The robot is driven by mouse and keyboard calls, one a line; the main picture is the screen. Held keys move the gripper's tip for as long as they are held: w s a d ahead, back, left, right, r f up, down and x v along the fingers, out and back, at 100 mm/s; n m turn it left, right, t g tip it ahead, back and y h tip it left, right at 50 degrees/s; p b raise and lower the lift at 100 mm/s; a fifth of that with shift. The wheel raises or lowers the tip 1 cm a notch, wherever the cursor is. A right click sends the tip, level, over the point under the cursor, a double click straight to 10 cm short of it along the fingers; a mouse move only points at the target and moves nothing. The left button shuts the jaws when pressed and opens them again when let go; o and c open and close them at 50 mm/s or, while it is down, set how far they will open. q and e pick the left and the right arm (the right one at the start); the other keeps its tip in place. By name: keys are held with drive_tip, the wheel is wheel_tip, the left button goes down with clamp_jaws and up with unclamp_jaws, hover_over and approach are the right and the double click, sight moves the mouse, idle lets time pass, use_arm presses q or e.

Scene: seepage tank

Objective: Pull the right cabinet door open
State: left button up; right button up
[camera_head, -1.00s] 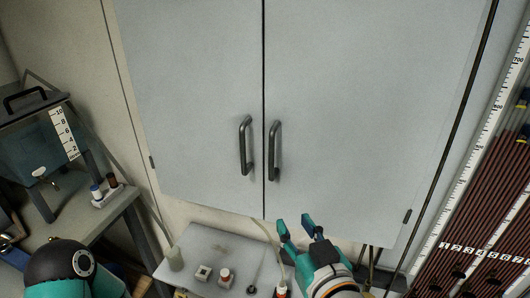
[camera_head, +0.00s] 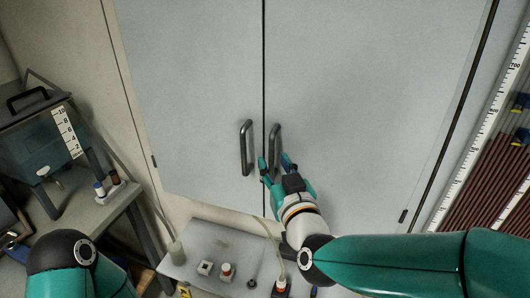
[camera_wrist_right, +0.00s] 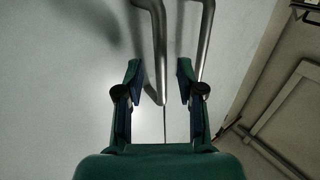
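The right cabinet door (camera_head: 370,100) is pale grey and looks shut, level with the left door (camera_head: 190,90) along a dark seam. Its dark bar handle (camera_head: 275,137) stands upright just right of the seam. My right gripper (camera_head: 275,161) is open at the lower part of this handle, with a fingertip to each side. In the right wrist view, the open fingers (camera_wrist_right: 158,72) have one metal bar handle (camera_wrist_right: 160,45) between them and the other handle (camera_wrist_right: 205,35) to the right. Contact cannot be told. My left gripper is out of view.
The left door's handle (camera_head: 246,148) is close beside my right gripper. Below the cabinet, a small table (camera_head: 215,245) carries several small items. A tank (camera_head: 40,140) stands on a bench at left. A ruled panel with tubes (camera_head: 490,180) is at right.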

drive_tip(key=shift+p+x, duration=0.3)
drive_tip(key=shift+x, duration=1.15)
clamp_jaws()
